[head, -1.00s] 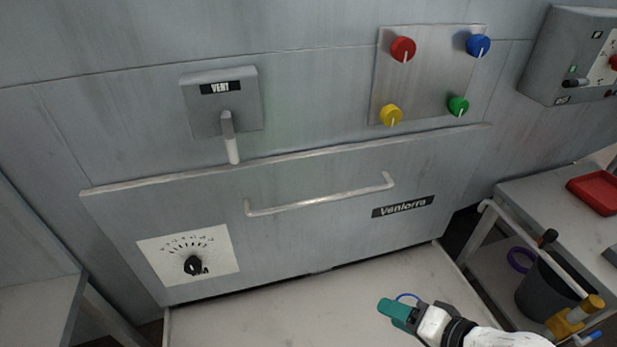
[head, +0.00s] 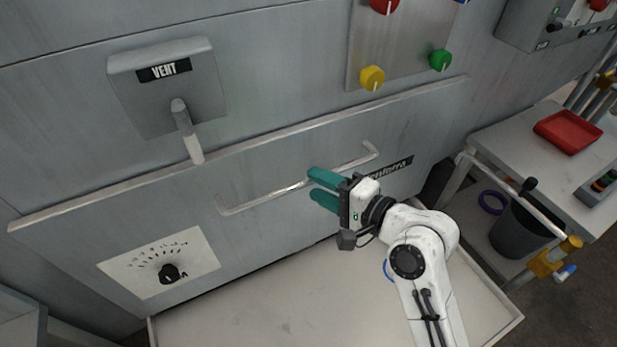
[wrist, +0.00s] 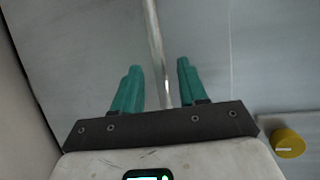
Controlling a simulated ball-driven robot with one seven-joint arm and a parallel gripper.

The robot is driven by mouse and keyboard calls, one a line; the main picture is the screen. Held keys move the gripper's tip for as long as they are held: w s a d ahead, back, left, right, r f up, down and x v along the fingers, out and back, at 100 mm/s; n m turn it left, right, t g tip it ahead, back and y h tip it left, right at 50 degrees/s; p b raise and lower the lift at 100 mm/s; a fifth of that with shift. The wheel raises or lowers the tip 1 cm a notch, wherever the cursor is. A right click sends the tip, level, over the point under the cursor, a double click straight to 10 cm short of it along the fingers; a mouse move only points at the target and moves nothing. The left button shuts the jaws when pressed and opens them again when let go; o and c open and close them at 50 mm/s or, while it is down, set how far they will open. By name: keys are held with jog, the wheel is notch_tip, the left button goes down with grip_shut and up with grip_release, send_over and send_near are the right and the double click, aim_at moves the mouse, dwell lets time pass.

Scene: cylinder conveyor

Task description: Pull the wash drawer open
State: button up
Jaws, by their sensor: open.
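The wash drawer is the grey metal front (head: 270,232) with a long pale bar handle (head: 262,202) across it. A name label (head: 392,166) is partly covered by my gripper. My gripper (head: 311,187) has two teal fingers and is open at the right part of the handle. In the wrist view, the handle bar (wrist: 155,48) runs between the two spread fingers (wrist: 160,88), with space on both sides. I cannot see the fingers pressing on the bar. The drawer front looks closed.
A lever box marked VENT (head: 165,88) is above left, a dial plate (head: 160,262) lower left. Yellow (head: 372,77) and green (head: 440,60) knobs are above right. A pale tray-like surface (head: 290,300) lies below the drawer. A cart with a red tray (head: 568,131) stands at right.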

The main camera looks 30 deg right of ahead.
aim_at(309, 182)
jog(key=shift+x, duration=1.65)
jog(key=shift+c, duration=0.4)
grip_shut()
